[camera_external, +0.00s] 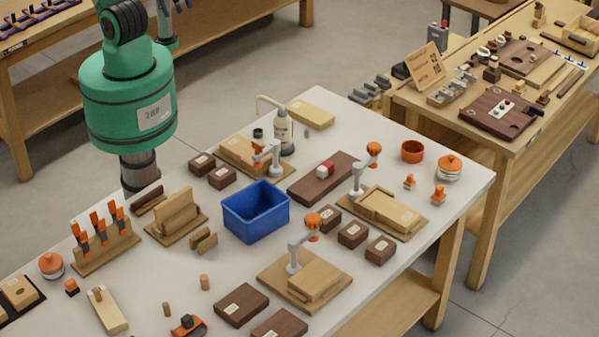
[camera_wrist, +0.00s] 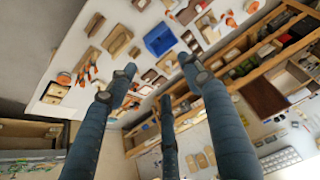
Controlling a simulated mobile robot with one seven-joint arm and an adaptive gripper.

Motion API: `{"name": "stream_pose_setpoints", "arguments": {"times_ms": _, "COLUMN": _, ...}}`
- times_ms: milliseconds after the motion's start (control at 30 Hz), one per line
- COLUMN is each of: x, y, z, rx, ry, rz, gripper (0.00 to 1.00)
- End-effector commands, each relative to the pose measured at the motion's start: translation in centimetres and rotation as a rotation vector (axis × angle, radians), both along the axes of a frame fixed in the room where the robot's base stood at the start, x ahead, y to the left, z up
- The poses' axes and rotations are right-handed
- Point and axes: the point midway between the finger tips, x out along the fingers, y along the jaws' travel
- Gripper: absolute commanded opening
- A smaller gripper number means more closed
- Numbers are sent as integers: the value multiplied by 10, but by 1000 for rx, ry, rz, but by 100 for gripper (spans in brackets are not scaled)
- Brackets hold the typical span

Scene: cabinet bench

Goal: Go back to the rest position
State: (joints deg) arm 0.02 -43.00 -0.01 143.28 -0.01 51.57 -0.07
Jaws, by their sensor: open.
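My gripper (camera_wrist: 158,78) shows in the wrist view as three long dark blue fingers, spread apart with nothing between them. The workbench with its white top and blue bin (camera_wrist: 159,40) lies beyond the fingertips. In the external view my green arm hangs at the upper left, over the far left side of the white bench (camera_external: 343,118). A dark wrist part shows below the green housing, but the fingers cannot be made out there. The blue bin (camera_external: 238,222) stands mid-bench, to the right of the arm.
Orange-topped clamps on wooden boards (camera_external: 318,288), dark wooden blocks (camera_external: 241,304), a pump bottle (camera_external: 283,133) and an orange-handled tool rack (camera_external: 106,250) crowd the bench. Another wooden bench (camera_external: 425,106) stands at the right. Bare floor (camera_external: 235,60) shows behind.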

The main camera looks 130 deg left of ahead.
Motion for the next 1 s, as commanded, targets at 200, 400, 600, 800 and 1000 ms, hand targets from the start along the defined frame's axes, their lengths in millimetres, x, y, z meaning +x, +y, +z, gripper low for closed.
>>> {"name": "stream_pose_setpoints", "arguments": {"times_ms": 200, "x": 0, "y": 0, "z": -12, "rx": 0, "ry": 0, "rz": -1, "gripper": 51}}
{"name": "stream_pose_setpoints", "arguments": {"times_ms": 400, "x": 0, "y": 0, "z": -37, "rx": 0, "ry": 0, "rz": -1, "gripper": 51}}
{"name": "stream_pose_setpoints", "arguments": {"times_ms": 600, "x": 0, "y": 0, "z": -56, "rx": 0, "ry": 0, "rz": -1, "gripper": 51}}
{"name": "stream_pose_setpoints", "arguments": {"times_ms": 800, "x": 0, "y": 0, "z": -59, "rx": 0, "ry": 0, "rz": -1, "gripper": 51}}
{"name": "stream_pose_setpoints", "arguments": {"times_ms": 1000, "x": 0, "y": 0, "z": -58, "rx": 0, "ry": 0, "rz": -1, "gripper": 51}}
